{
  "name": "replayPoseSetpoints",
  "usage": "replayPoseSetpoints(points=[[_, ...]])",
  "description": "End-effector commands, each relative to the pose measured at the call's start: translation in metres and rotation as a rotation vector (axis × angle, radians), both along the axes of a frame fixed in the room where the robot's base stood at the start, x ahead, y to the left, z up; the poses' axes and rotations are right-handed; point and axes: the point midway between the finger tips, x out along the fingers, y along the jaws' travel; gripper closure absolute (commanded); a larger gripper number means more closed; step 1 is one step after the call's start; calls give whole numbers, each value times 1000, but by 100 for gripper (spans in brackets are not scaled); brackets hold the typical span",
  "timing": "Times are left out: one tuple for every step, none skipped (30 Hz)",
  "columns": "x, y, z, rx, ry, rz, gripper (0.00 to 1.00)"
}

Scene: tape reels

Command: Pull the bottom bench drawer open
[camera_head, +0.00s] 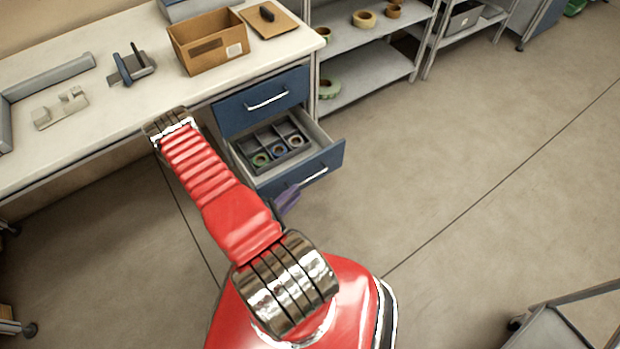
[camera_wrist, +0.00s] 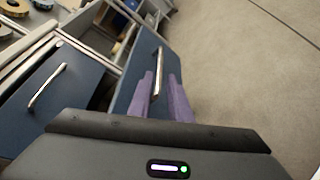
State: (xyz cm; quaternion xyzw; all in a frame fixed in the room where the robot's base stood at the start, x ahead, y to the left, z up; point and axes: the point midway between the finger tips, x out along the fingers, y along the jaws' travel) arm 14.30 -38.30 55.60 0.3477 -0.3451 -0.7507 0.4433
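The bench's lower drawer (camera_head: 325,162) is pulled out in the head view, its inside showing from above. Its blue front also shows in the wrist view (camera_wrist: 138,62), with a metal bar handle (camera_wrist: 158,72). The upper drawer (camera_head: 240,114) is shut; its handle (camera_wrist: 47,87) is at the left of the wrist view. My gripper (camera_wrist: 161,80) has purple fingers on either side of the lower handle, with a gap beside the bar, so it looks open. In the head view my gripper (camera_head: 288,197) is at the drawer front, partly hidden by my arm.
A grey divided tray (camera_head: 283,160) with tape reels lies in the lower drawer. The bench top (camera_head: 130,105) holds a cardboard box (camera_head: 208,45) and a tape dispenser (camera_head: 132,66). Shelves (camera_head: 365,85) with reels stand behind. The floor at right is clear; a cart (camera_head: 565,330) stands lower right.

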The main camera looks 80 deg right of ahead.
Motion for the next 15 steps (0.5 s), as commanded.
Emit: replayPoseSetpoints(points=[[-3,-4,-1,-1,0,-3,82],[-4,-6,-1,-1,0,-3,82],[-5,-10,-2,-1,0,-3,82],[-6,-12,-3,-1,-1,-3,82],[-7,-14,-3,-1,-1,-3,82],[-9,-17,-4,-2,-1,-4,82],[-9,-20,-5,-1,-1,-3,82],[-10,-23,-5,-1,-1,-3,82],[-11,-26,-6,-1,-1,-3,82],[-12,-28,-7,-1,-1,-3,82],[-13,-31,-7,-1,-1,-3,82],[-15,-34,-8,-1,-1,-3,82],[-16,-37,-8,-1,-1,-3,82],[-17,-39,-9,-2,-1,-3,82],[-18,-43,-10,-2,-1,-3,82]])
